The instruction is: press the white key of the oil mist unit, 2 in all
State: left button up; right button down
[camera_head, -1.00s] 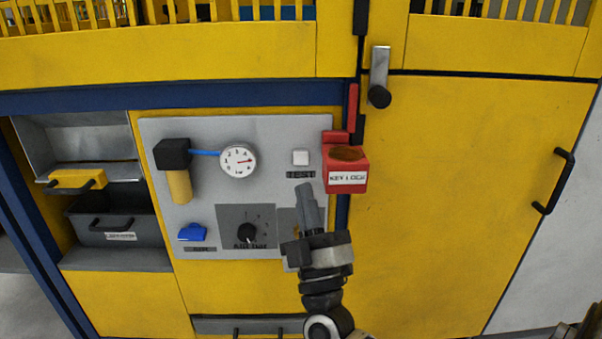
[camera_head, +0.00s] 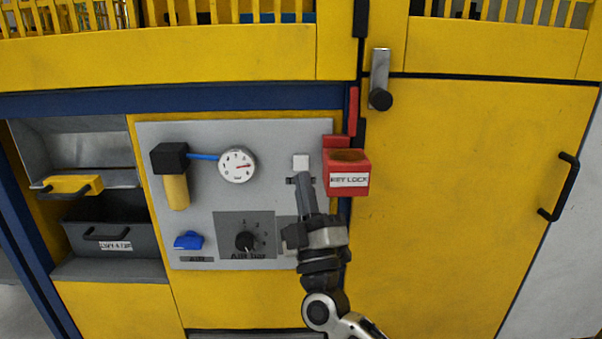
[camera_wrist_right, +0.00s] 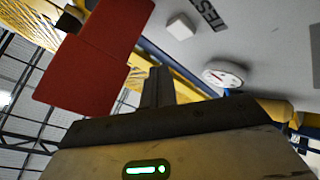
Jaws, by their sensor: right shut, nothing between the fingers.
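The white key (camera_head: 300,161) is a small square button on the grey panel (camera_head: 280,135) of the oil mist unit. It also shows in the right wrist view (camera_wrist_right: 181,27), apart from the fingers. My right gripper (camera_head: 303,178) is shut and empty, with its fingertips just below the key in the head view. The fingers partly cover the label under the key. In the right wrist view the shut fingers (camera_wrist_right: 158,75) point up toward the panel. Whether the tips touch anything cannot be told. My left gripper is not in view.
A red key lock box (camera_head: 348,178) stands out close to the right of the fingers. A yellow door (camera_head: 450,200) is at right.

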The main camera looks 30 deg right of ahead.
aim_at(301, 163)
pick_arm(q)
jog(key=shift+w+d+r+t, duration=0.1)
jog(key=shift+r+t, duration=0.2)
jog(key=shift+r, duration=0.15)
pick_arm(e)
jog(key=shift+w+d, duration=0.5)
jog(key=shift+w, duration=0.25)
jog(key=shift+w+d, duration=0.45)
jog(key=shift+w, duration=0.25)
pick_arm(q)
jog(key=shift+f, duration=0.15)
pick_arm(e)
jog(key=shift+w, duration=0.15)
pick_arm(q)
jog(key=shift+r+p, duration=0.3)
pick_arm(e)
jog(key=shift+w+d, duration=0.2)
jog(key=shift+w, duration=0.05)
